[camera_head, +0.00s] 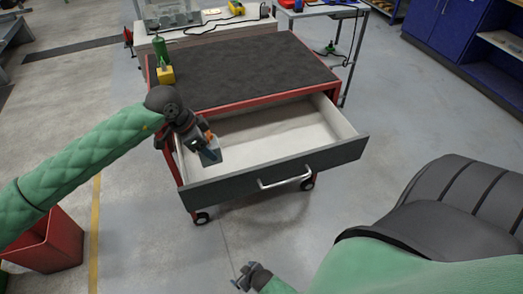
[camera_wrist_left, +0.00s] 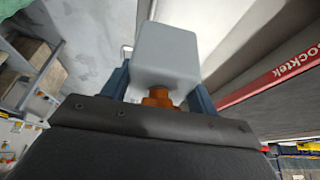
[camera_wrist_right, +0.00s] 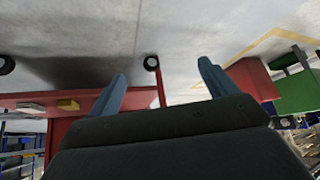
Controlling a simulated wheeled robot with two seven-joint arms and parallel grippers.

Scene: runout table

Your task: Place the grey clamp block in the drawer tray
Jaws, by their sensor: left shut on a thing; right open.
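The grey clamp block (camera_wrist_left: 165,55) fills the middle of the left wrist view, with an orange part below it. My left gripper (camera_head: 208,150) is shut on it, blue fingers on both sides. In the head view the gripper and block (camera_head: 210,157) are over the left part of the open drawer tray (camera_head: 270,130). The tray has a pale inside and a dark front with a silver handle. Whether the block touches the tray floor cannot be told. My right gripper (camera_wrist_right: 163,88) is open and empty, low in front of the cart; it shows small in the head view (camera_head: 239,282).
The cart's dark top (camera_head: 240,68) carries a yellow block (camera_head: 166,75) and a green cylinder (camera_head: 160,48) at its left. A red bin (camera_head: 50,243) stands on the floor at left. The right part of the tray is clear.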

